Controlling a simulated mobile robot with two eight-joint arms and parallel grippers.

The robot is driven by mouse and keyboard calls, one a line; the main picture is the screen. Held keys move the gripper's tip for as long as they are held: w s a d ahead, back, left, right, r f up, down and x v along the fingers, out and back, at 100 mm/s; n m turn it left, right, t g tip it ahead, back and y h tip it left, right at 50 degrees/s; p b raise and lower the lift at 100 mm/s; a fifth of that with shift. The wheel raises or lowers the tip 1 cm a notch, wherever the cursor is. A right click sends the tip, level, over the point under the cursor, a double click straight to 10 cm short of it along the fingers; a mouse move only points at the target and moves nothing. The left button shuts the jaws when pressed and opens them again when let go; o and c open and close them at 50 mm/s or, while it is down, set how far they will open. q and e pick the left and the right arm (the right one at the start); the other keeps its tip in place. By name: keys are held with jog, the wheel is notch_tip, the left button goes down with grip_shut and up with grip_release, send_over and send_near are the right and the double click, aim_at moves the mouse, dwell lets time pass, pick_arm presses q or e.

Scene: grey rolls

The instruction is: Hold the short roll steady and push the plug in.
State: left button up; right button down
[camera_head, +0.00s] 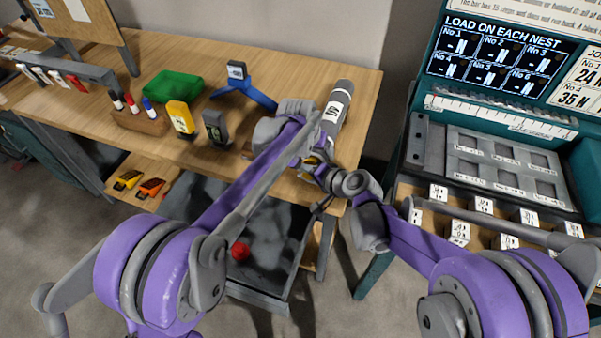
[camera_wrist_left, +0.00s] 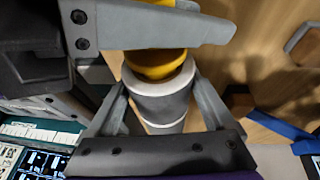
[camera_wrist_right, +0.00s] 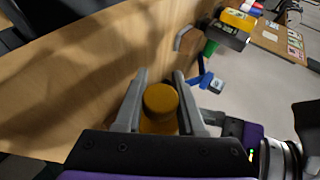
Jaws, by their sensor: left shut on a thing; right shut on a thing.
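The short grey roll (camera_wrist_left: 162,100), with white bands, stands between the fingers of my left gripper (camera_wrist_left: 165,105), which is shut on it. The yellow plug (camera_wrist_left: 158,62) is at the roll's end in the left wrist view; whether it is partly inside is hidden. In the right wrist view the plug (camera_wrist_right: 160,100) sits between the fingers of my right gripper (camera_wrist_right: 158,100), shut on it. In the head view both grippers meet over the table's right part, and a little yellow shows there.
The wooden table (camera_head: 290,75) also holds a blue stand (camera_head: 245,90), a green block (camera_head: 173,86) and yellow (camera_head: 181,117) and dark (camera_head: 215,127) devices. A teal load station (camera_head: 420,95) stands right.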

jog(key=shift+w+d, duration=0.15)
jog(key=shift+w, duration=0.45)
jog(key=shift+c, duration=2.2)
grip_release()
jog(key=v, duration=1.2)
